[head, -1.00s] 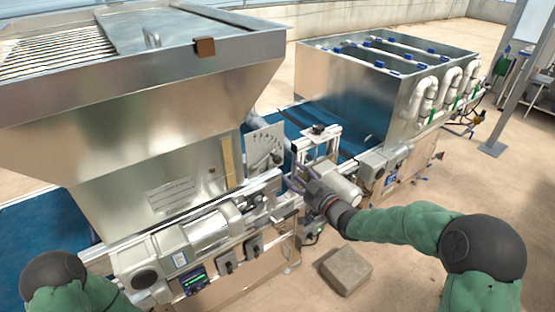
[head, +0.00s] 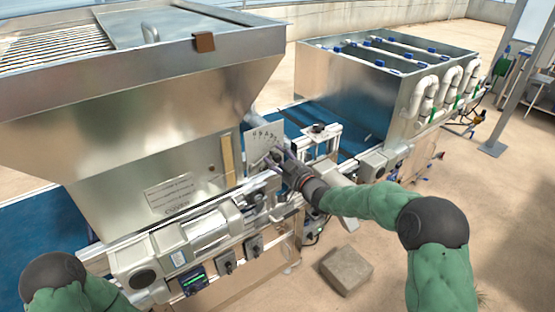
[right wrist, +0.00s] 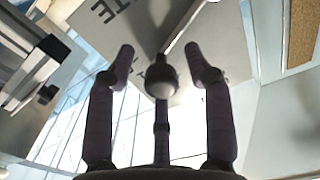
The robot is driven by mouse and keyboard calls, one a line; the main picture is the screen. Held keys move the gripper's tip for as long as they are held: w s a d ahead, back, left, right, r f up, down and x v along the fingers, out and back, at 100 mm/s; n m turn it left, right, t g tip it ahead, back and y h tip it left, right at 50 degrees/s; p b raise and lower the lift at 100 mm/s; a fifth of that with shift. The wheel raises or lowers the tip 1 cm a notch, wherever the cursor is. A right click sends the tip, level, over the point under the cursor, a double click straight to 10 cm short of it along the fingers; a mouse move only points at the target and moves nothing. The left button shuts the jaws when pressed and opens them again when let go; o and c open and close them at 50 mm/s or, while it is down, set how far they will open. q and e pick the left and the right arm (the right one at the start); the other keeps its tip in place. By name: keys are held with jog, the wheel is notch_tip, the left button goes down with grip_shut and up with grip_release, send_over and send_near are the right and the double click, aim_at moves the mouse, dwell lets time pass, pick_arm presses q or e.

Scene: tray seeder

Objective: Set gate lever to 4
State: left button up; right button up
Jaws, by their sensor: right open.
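The gate scale plate (head: 262,133) stands upright on the side of the machine beside the hopper, with dark marks along an arc. In the right wrist view the gate lever's round dark knob (right wrist: 162,78) is close, with a thin rod running up from it; the plate (right wrist: 225,40) with partly seen lettering lies behind. My right gripper (head: 274,158) is at the plate's lower part. Its open fingers (right wrist: 160,62) stand either side of the knob, with gaps visible. In the head view the gripper hides the knob, and I cannot read the lever's setting. My left gripper is out of view.
The big metal hopper (head: 130,120) rises left of the plate. A small bracket frame (head: 318,140) stands just right of my gripper. A metal tank with white pipes (head: 360,85) is further right. A stone block (head: 346,270) lies on the floor.

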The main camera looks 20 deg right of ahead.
grip_shut()
jog(key=shift+a+b, duration=0.1)
jog(key=shift+b, duration=0.25)
dwell(0.3)
jog(key=n+b, duration=0.1)
jog(key=a+r+n+b, duration=0.1)
jog(key=n+b, duration=0.1)
jog(key=shift+s+r, duration=0.15)
jog(key=shift+s, duration=0.05)
jog(key=shift+s+a+r+n+b, duration=0.15)
jog(key=shift+a+r+n+b, duration=0.25)
jog(key=shift+n+b, duration=0.55)
jog(key=shift+s+a+r+n+b, duration=0.15)
jog(key=shift+a+r+n+b, duration=0.25)
jog(key=shift+n+b, duration=0.55)
grip_release()
jog(key=shift+r, duration=0.1)
